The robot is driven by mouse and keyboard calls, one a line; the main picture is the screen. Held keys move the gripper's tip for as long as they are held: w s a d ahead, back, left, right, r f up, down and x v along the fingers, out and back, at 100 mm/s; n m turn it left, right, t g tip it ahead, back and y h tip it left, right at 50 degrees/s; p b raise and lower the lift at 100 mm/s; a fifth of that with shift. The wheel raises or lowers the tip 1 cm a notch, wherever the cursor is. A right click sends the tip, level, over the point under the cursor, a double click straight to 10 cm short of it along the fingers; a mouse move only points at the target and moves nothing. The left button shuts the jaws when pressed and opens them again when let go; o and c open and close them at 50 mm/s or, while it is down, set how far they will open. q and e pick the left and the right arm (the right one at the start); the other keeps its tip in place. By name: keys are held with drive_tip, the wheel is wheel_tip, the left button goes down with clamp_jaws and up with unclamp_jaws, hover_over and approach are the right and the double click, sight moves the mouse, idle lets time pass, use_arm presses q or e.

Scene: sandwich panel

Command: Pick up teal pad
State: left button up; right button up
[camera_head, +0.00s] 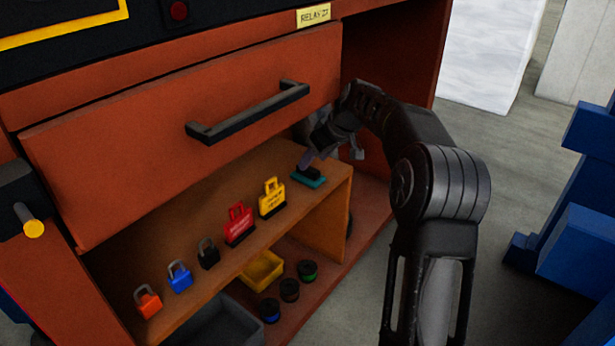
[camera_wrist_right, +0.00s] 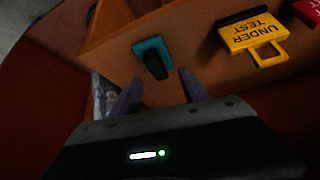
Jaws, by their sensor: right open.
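The teal pad (camera_head: 308,179) lies at the right end of the wooden shelf in the head view, with a black grip on top. It also shows in the right wrist view (camera_wrist_right: 141,47), just beyond the fingertips. My right gripper (camera_head: 316,158) reaches in from the right, close above the pad. In the right wrist view my right gripper (camera_wrist_right: 158,88) has its two fingers apart, with nothing held between them, and the pad's black part lies ahead of the gap. My left gripper does not show.
A yellow tag (camera_head: 272,198), a red tag (camera_head: 238,225) and several small padlocks stand along the shelf (camera_head: 215,215) to the left. A partly open drawer with a black handle (camera_head: 247,112) overhangs the shelf. A yellow bin (camera_head: 262,270) sits below.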

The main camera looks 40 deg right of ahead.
sight(309, 168)
drive_tip(key=b+x, duration=0.1)
drive_tip(key=x, duration=0.3)
drive_tip(key=shift+d+f+b, duration=0.2)
drive_tip(key=shift+f+b, duration=0.2)
drive_tip(key=shift+w+f, duration=0.2)
drive_tip(key=shift+w, duration=0.05)
drive_tip(key=shift+c, duration=0.4)
clamp_jaws()
idle(0.3)
